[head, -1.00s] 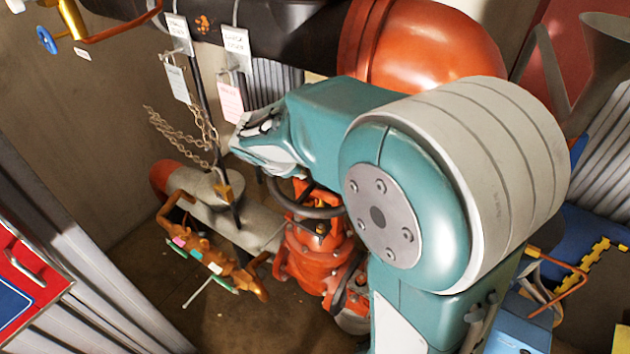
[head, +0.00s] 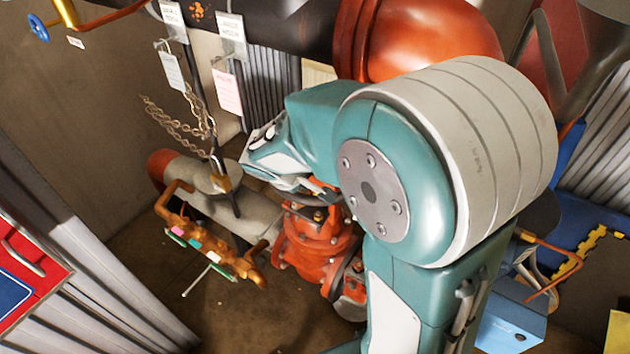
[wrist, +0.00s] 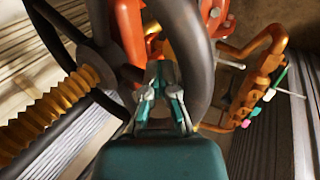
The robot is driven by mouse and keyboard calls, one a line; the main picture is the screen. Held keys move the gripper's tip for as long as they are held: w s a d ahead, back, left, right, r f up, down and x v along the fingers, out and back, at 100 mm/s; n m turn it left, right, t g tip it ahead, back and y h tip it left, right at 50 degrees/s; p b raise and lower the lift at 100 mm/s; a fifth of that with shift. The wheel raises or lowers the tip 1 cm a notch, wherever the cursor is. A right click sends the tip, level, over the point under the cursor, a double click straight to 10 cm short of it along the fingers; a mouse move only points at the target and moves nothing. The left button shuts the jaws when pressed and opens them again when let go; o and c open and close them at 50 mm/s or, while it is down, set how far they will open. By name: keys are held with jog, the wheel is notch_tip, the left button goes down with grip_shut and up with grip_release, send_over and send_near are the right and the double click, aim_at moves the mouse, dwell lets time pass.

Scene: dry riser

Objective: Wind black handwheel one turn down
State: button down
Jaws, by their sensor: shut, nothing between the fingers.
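The black handwheel (wrist: 205,65) fills much of the wrist view, with a thick dark rim and spokes meeting at a hub at left. A yellow threaded stem (wrist: 52,112) runs out from the hub. My gripper (wrist: 161,72) is shut and empty, its fingertips in the gap between the hub and the right part of the rim. I cannot tell whether they touch a spoke or the rim. In the head view my gripper (head: 318,190) is low over the red valve body (head: 315,240), and my arm hides nearly all of the handwheel.
An orange pipe manifold (head: 205,235) with coloured tags stands left of the valve. Tags (head: 228,90) hang from the dark overhead pipe (head: 290,30). Bare floor shows below the manifold.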

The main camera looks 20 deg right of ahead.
jog(key=w+a, duration=0.3)
jog(key=w, duration=0.2)
jog(key=r, duration=0.1)
jog(key=s+r, duration=0.1)
jog(key=r, duration=0.3)
jog(key=shift+s+d+r, duration=0.2)
jog(key=shift+d+r, duration=0.05)
jog(key=shift+d, duration=0.05)
jog(key=s+r+m+t+y, duration=0.1)
jog(key=s+r+m+y, duration=0.1)
jog(key=s, duration=0.9)
jog(key=s+r+m+t+y, duration=0.1)
jog(key=s+r+m+y, duration=0.2)
jog(key=s, duration=0.8)
notch_tip(320, 180, up, 3)
jog(key=shift+s+d+f+m, duration=0.2)
jog(key=shift+d+m, duration=0.25)
jog(key=shift+m, duration=0.65)
